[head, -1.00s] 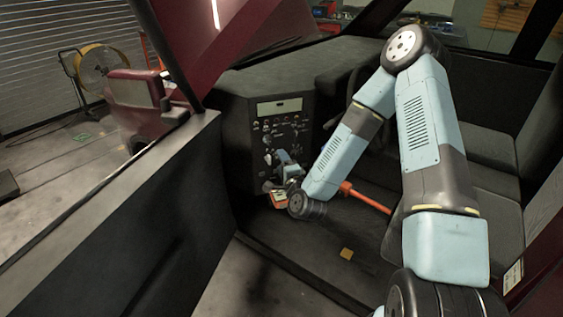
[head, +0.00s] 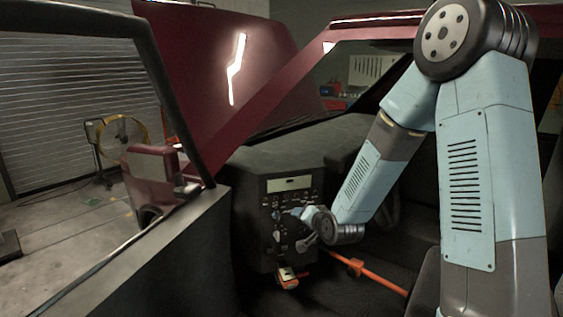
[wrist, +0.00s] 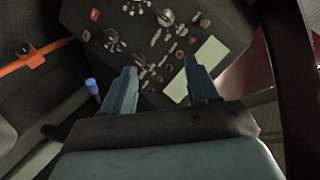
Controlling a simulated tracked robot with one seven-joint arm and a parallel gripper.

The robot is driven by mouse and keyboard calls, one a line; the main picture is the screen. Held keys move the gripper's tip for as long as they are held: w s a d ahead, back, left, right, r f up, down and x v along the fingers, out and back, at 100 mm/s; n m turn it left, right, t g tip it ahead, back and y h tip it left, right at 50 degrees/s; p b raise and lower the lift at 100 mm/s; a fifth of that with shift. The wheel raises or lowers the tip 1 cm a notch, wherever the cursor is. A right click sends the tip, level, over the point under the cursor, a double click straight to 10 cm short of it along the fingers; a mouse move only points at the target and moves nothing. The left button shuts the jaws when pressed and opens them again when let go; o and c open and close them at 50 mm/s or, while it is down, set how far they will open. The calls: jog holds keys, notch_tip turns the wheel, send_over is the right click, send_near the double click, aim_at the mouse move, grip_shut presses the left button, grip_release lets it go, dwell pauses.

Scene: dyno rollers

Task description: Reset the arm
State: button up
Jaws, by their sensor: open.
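My gripper (head: 303,225) is inside the vehicle's cab, in front of the lower right of a dark control panel (head: 262,212). In the wrist view its two blue fingers (wrist: 160,82) are spread apart with nothing between them. The panel (wrist: 150,22) with knobs, levers and a pale screen (wrist: 205,62) lies beyond the fingertips. I cannot tell from these views whether a fingertip touches it. My arm comes down from the upper right in the head view, with its elbow high.
An orange bar (head: 378,278) crosses low behind my arm and shows in the wrist view (wrist: 35,58). An orange device (head: 287,279) sits below the panel. A blue-tipped part (wrist: 92,86) is left of the fingers. The open door (head: 150,262) stands left; seats are on the right.

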jog(key=s+d+r+n+g+h, duration=0.3)
jog(key=s+d+r+h, duration=0.1)
jog(key=s+d+r, duration=0.75)
jog(key=s+d+r+n+g, duration=0.1)
jog(key=s+r, duration=0.4)
jog(key=s, duration=0.5)
jog(key=s+d+r+g, duration=0.2)
jog(key=s+r, duration=0.3)
jog(key=s, duration=0.6)
jog(key=shift+s+d+n+h, duration=0.3)
jog(key=shift+d+n+h, duration=0.1)
jog(key=shift+d, duration=0.45)
